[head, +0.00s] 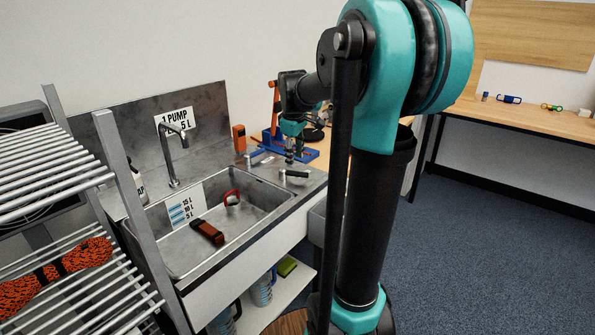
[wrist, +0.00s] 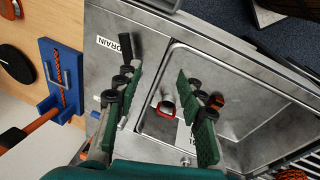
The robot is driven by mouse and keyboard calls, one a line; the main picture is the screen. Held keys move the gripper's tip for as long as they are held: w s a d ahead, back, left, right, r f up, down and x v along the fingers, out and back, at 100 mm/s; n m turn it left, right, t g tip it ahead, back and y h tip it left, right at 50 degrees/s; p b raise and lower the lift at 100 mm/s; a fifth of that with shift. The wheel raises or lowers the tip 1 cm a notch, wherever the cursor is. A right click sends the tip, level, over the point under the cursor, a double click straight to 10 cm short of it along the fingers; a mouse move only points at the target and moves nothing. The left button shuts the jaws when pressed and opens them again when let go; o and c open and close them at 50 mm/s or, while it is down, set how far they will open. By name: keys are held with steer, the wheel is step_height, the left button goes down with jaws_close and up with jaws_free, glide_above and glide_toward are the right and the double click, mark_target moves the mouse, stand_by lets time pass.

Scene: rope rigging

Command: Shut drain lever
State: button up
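The drain lever has a black handle, seen in the wrist view (wrist: 129,47) beside a white "DRAIN" label (wrist: 106,44). In the head view the lever (head: 297,173) is on the sink's right rim. My gripper (head: 290,158) is just above and behind it, pointing down. In the wrist view my gripper's (wrist: 157,82) green fingers are spread wide with nothing held between them. The left fingertip is close to the lever's lower end and partly hides it; I cannot tell whether they touch.
The steel sink (head: 165,262) holds a red-handled object (head: 232,197) and a dark orange object (head: 207,232). A tap (head: 172,150) stands behind it. A blue-based orange rig (head: 272,135) is on the wooden bench behind my gripper. A wire rack with orange rope (head: 60,272) stands at left.

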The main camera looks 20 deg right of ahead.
mark_target(295, 175)
steer(key=w+d+r+n, duration=0.2)
steer(key=w+r+n, duration=0.1)
steer(key=w+r, duration=0.3)
steer(key=x, duration=1.7)
steer(key=shift+s+d+f, duration=0.2)
steer(key=shift+d, duration=0.05)
jaws_close()
